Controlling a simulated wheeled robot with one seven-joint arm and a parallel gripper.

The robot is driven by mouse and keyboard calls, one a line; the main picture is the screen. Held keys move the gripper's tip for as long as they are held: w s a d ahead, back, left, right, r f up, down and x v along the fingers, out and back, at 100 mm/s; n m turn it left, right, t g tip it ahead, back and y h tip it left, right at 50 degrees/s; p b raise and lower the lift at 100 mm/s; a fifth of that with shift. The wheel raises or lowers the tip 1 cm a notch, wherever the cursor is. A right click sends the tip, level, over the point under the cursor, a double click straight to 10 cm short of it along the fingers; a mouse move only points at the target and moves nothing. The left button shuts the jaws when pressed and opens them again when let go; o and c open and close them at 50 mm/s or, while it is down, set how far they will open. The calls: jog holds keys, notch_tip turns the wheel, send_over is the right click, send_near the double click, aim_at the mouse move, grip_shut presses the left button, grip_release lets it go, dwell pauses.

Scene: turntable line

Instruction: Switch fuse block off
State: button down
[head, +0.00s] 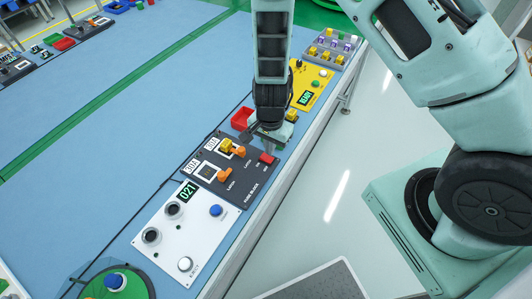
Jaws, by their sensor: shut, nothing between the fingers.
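The fuse block (238,186) is a dark grey panel on the blue table, marked FUSE BLOCK, with two 30A labels. It has two white-framed slots, the upper one with a yellow fuse (226,146), and two orange latches (239,152). A red switch (267,158) sits at its upper right end; its position is too small to tell. My gripper (268,147) points down just above and beside the red switch, with its fingers shut and empty. I cannot tell whether the fingertips touch the switch. My gripper hides part of the panel's far edge.
A white panel (200,225) with a display reading 021, knobs and buttons lies nearer. A red bin (241,118) and a yellow panel (318,77) with a READY display lie beyond. A green disc (132,285) is at lower left.

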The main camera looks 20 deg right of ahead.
aim_at(269, 160)
notch_tip(269, 160, up, 4)
jog(key=p, duration=0.3)
dwell(0.6)
jog(key=s+a+r+n+y+b, duration=0.1)
jog(key=s+a+r+n, duration=0.35)
jog(key=r, duration=0.25)
jog(key=s+a+r+n+y, duration=0.1)
jog(key=s+a+r+n, duration=0.3)
jog(key=r, duration=0.4)
jog(key=s+d+r+n+h, duration=0.1)
jog(key=s+d+r+n, duration=0.1)
jog(key=s+r+n, duration=0.8)
jog(key=shift+s+r+b, duration=0.15)
jog(key=shift+s+b, duration=0.3)
jog(key=shift+s, duration=0.3)
jog(key=shift+d, duration=0.1)
